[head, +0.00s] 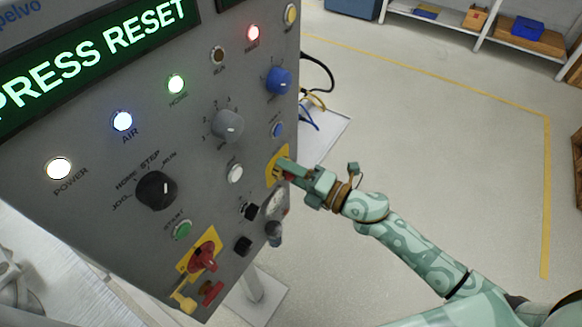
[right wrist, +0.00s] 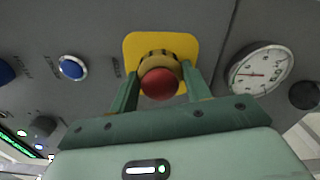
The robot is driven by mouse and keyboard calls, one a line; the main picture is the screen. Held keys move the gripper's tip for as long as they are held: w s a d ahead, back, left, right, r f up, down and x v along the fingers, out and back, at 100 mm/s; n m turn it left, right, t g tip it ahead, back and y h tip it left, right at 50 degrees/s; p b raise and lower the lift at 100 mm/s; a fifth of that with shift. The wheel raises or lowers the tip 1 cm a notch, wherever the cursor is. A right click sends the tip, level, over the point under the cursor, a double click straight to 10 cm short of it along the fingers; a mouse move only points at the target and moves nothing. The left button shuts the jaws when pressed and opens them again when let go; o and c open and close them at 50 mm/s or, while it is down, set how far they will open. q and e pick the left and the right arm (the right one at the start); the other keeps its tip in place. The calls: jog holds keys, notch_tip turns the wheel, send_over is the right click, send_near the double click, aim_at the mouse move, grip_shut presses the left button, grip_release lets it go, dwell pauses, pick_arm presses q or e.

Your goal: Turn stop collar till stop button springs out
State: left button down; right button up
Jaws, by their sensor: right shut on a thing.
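The stop button is a red mushroom head (right wrist: 160,84) in front of a yellow-brown stop collar (right wrist: 158,60) with dark marks, on a yellow plate (right wrist: 187,42) on the grey control panel. In the right wrist view my right gripper (right wrist: 160,80) has one finger on each side of the collar and is shut on it. In the head view my right gripper (head: 285,170) reaches the panel's right edge from the right and covers most of the button; a bit of the yellow plate (head: 271,168) shows. My left gripper is not in view.
The panel's screen (head: 90,60) reads "PRESS RESET". A blue button (right wrist: 72,67) is left of the collar and a round gauge (right wrist: 260,70) right of it in the wrist view. A red switch (head: 203,258) sits low on the panel. The floor to the right is clear.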

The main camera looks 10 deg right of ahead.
jog(key=shift+m+p, duration=0.55)
jog(key=shift+m, duration=0.45)
jog(key=o, duration=1)
jog(key=v, duration=1.6)
jog(key=shift+s+d+b, duration=0.15)
jog(key=shift+b, duration=0.2)
